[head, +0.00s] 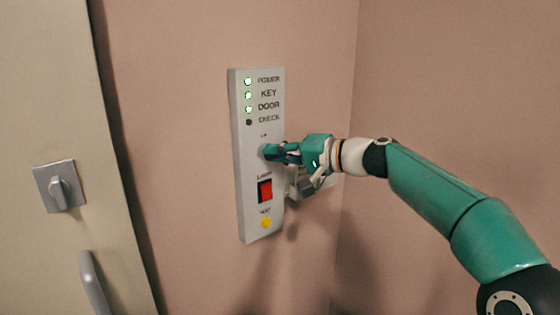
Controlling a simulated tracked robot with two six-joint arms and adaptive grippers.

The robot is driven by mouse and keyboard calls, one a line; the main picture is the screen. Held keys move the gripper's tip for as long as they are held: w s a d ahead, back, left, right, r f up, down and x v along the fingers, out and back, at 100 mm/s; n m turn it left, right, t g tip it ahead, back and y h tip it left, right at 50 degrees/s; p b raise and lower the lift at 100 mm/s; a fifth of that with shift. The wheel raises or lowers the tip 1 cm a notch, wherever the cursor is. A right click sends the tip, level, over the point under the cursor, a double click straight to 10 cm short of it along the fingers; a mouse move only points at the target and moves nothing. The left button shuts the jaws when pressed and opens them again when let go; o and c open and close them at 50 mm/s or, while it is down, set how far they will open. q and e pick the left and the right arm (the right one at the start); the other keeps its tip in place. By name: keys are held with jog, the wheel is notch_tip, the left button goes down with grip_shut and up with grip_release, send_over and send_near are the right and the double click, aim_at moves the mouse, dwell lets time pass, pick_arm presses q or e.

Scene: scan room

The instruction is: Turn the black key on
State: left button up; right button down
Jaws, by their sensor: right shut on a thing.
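A light grey control panel (244,150) is mounted on the pink wall. My right gripper (274,152) is at the key switch in the middle of the panel and is shut on the black key. The fingers cover the key, so its angle cannot be seen. The power light (248,81), key light (248,95) and door light (249,109) glow green. The check light (249,122) is dark. My left gripper is not in view.
Below my gripper the panel has a red rocker switch (265,190) and a yellow button (266,224). To the left is a cream door with a turn latch (59,187) and a grey handle (92,280). A wall corner lies just right of the panel.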

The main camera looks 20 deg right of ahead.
jog(key=m+b, duration=0.1)
jog(key=m+y+b, duration=0.1)
jog(key=m, duration=0.1)
jog(key=m+t+b, duration=0.1)
jog(key=shift+w+d+f, duration=0.1)
jog(key=shift+d+f, duration=0.1)
jog(key=shift+d, duration=0.1)
jog(key=shift+m, duration=0.3)
jog(key=c, duration=1.3)
grip_release()
jog(key=shift+d+f, duration=0.1)
jog(key=shift+a, duration=0.2)
jog(key=v, duration=1.2)
jog(key=shift+d+f, duration=0.1)
jog(key=shift+f, duration=0.15)
jog(key=shift+w, duration=0.1)
